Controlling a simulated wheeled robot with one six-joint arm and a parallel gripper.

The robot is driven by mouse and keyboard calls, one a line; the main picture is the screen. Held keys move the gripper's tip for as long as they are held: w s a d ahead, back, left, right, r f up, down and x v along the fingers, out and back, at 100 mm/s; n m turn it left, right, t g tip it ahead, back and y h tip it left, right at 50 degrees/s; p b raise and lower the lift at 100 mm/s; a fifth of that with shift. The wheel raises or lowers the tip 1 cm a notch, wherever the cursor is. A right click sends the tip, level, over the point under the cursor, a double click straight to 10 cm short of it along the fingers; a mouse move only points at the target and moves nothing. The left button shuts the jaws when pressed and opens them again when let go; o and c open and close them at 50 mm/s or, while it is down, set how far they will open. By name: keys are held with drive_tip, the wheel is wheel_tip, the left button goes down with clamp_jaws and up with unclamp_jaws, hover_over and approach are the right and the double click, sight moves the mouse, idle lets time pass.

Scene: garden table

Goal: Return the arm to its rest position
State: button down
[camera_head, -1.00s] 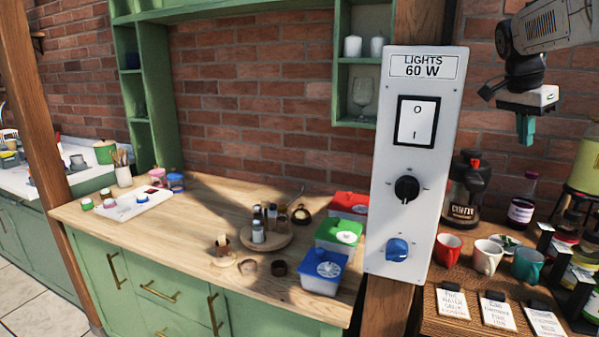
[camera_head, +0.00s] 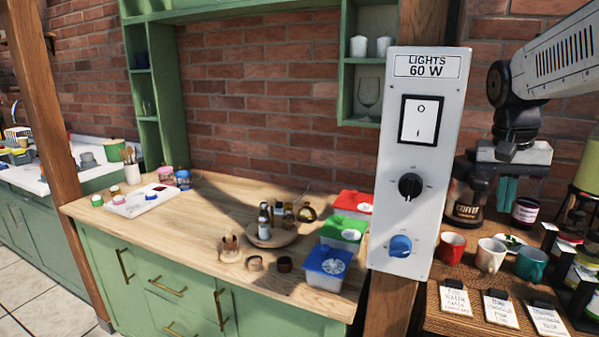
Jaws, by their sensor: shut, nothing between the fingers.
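My gripper (camera_head: 505,192) hangs at the right of the head view, its teal fingers pointing down and shut with nothing between them. My arm comes in from the upper right edge and bends down at the wrist.
A white lights panel (camera_head: 418,155) on a wooden post stands left of the gripper. Below are a red mug (camera_head: 452,247), a white mug (camera_head: 490,255) and a teal mug (camera_head: 531,264). A dark jar (camera_head: 525,212) stands close right. A wooden counter (camera_head: 190,225) spreads left.

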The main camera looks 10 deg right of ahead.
drive_tip(key=s+a+f+n, duration=0.3)
drive_tip(key=s+a+f, duration=0.1)
drive_tip(key=s+a, duration=0.4)
drive_tip(key=s+a+f+n+t+y, duration=0.1)
drive_tip(key=s+a+f+n, duration=0.3)
drive_tip(key=s+a, duration=0.5)
drive_tip(key=shift+s+a+n+t+y, duration=0.2)
drive_tip(key=shift+s+n+t+y, duration=0.1)
drive_tip(key=shift+s, duration=0.45)
drive_tip(key=shift+d, duration=0.1)
